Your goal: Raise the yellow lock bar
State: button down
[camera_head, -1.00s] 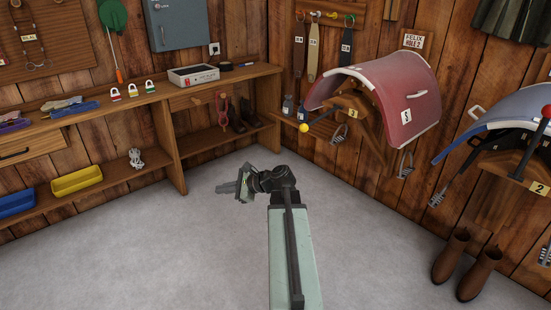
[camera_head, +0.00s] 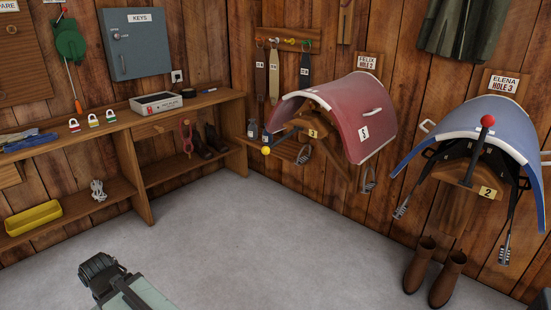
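The yellow lock bar shows as a yellow ball knob (camera_head: 266,150) on a dark rod at the saddle rack marked 1 (camera_head: 313,134). The rod points out to the left and slightly down from under the red saddle (camera_head: 335,115). Nothing of mine is near it. My arm shows only as a dark joint and pale green link at the lower left, well apart from the bar. My gripper's fingers do not show, so its state is hidden.
A red-knobbed bar (camera_head: 487,122) stands up at rack 2, before the blue saddle (camera_head: 500,125). Stirrups (camera_head: 304,154) hang beside rack 1. Brown boots (camera_head: 447,278) stand below rack 2. A wooden bench (camera_head: 190,106) runs along the left wall. The grey floor (camera_head: 270,250) between is clear.

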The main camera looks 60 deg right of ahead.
aim_at(265, 150)
jog(key=k, duration=0.65)
jog(key=z, duration=0.2)
jog(key=i, duration=1.3)
jog(key=z, duration=0.5)
jog(key=k, duration=0.8)
jog(key=z, duration=0.15)
jog(key=i, duration=0.85)
jog(key=u, duration=0.1)
